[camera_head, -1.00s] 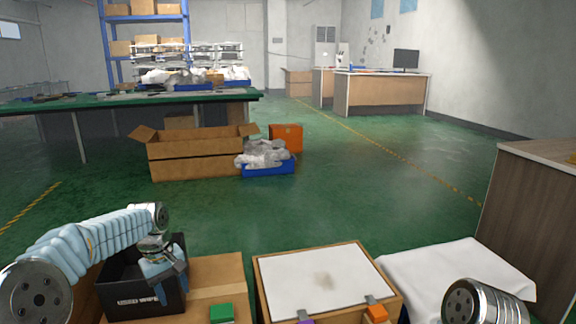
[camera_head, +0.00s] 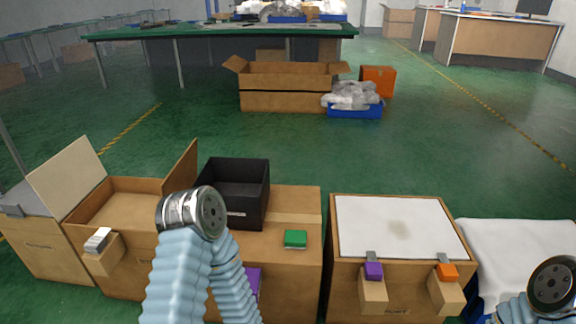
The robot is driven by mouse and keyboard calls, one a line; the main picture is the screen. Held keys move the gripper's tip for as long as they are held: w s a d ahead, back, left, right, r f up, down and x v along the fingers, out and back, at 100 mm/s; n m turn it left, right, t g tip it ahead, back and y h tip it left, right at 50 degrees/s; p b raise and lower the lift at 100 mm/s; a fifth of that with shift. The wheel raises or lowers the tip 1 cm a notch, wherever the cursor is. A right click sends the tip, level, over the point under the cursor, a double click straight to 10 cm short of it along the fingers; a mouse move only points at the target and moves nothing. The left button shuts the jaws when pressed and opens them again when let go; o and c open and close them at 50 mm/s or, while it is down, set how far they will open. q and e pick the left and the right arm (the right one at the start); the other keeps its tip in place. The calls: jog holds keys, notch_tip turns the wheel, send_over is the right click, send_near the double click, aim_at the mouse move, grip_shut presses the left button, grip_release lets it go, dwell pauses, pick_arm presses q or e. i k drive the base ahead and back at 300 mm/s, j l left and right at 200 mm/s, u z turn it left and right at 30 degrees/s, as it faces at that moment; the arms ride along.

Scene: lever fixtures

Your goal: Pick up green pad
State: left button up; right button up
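The green pad (camera_head: 295,239) is a small green block. It lies on top of a cardboard box (camera_head: 290,208), to the right of an open black bin (camera_head: 235,190). Nothing is touching the pad from above. My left arm rises from the bottom with its metal elbow in front of the black bin's lower left, then bends back down. The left gripper is out of the picture. The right gripper is out of the picture too.
A white-topped box (camera_head: 400,225) with purple (camera_head: 373,271) and orange (camera_head: 446,271) blocks on its front stands to the right. An open wooden box (camera_head: 120,205) with a raised lid stands at left. A purple piece (camera_head: 253,283) is partly hidden by my arm.

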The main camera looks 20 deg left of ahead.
aim_at(293, 239)
jog(key=j+u, duration=0.1)
jog(key=u, duration=0.85)
jog(key=k+j, duration=0.2)
jog(key=k, duration=0.25)
jog(key=k+j, duration=0.2)
jog(key=k, duration=0.25)
